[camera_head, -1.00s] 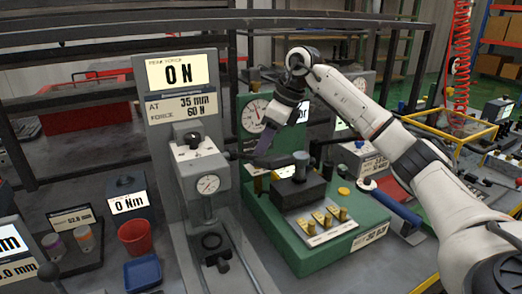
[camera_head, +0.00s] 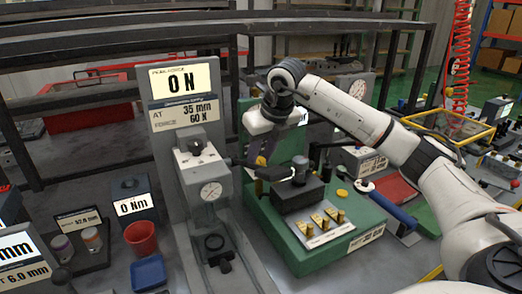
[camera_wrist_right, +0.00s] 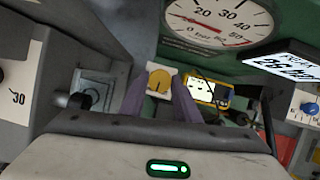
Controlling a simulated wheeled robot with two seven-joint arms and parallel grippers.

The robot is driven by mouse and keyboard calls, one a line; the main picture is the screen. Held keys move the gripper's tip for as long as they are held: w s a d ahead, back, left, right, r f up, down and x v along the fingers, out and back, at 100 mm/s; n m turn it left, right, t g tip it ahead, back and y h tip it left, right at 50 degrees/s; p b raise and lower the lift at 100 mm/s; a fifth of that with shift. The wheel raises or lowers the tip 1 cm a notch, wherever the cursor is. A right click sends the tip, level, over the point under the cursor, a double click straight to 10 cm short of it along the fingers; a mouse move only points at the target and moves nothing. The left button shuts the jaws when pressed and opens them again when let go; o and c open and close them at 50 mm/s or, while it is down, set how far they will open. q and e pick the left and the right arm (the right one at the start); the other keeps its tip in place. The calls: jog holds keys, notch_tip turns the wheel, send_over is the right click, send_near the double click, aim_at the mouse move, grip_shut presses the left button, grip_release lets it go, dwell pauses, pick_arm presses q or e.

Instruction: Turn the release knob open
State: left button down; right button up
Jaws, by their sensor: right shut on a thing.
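In the right wrist view, a round yellow knob (camera_wrist_right: 159,80) with a dark line sits on a pale block between my purple fingers; I take it as the release knob. My right gripper (camera_wrist_right: 160,88) is shut on it. In the head view my right gripper (camera_head: 262,158) points down in front of the green gauge panel (camera_head: 247,117), to the right of the grey press column. My left gripper is in neither current view.
The grey press (camera_head: 209,185) with its dial stands close on the left of my right gripper. A dark block (camera_head: 298,188) and several brass pieces (camera_head: 326,218) sit on the green base (camera_head: 310,262). A blue-handled lever (camera_head: 393,211) lies right. A red cup (camera_head: 141,238) and blue tray (camera_head: 148,272) stand left.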

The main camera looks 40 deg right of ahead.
jog(key=m+h, duration=0.1)
jog(key=m, duration=0.2)
jog(key=m+g+h+p, duration=0.1)
jog(key=m, duration=0.1)
jog(key=shift+w+a+r+m+p, duration=0.1)
jog(key=shift+a+m+p, duration=0.1)
jog(key=shift+m+p, duration=0.15)
jog(key=shift+m, duration=0.25)
jog(key=o, duration=1)
jog(key=shift+o, duration=0.2)
jog(key=v, duration=1)
